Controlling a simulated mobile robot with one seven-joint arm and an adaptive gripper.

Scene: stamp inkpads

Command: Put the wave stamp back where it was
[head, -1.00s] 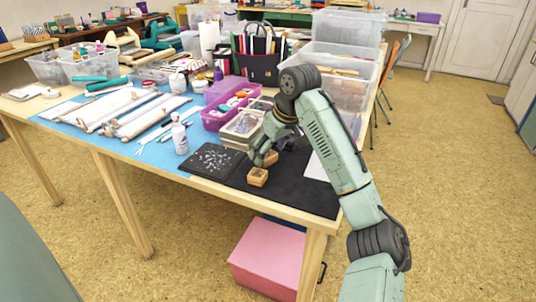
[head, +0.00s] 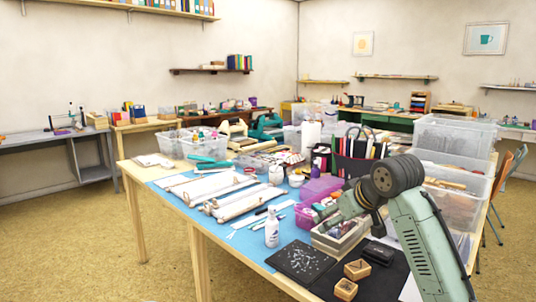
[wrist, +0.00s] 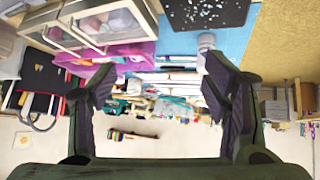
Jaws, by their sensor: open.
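Two small wooden stamp blocks, a rear one (head: 357,269) and a front one (head: 345,289), sit close together on the black mat in the head view. Dark marks show on their tops, but I cannot tell which is the wave stamp. A black inkpad-like case (head: 378,254) lies just behind them to the right. My gripper (head: 324,213) is raised above the table near the divided box, pointing left and away from the stamps. In the wrist view my gripper (wrist: 160,82) is open, with nothing between its fingers.
A divided box (head: 340,240) stands behind the stamps. A dark speckled mat (head: 298,262) and a white bottle (head: 272,228) are to the left. A purple bin (head: 305,217) and black tool bag (head: 358,165) stand behind. Clear plastic bins (head: 455,205) crowd the right.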

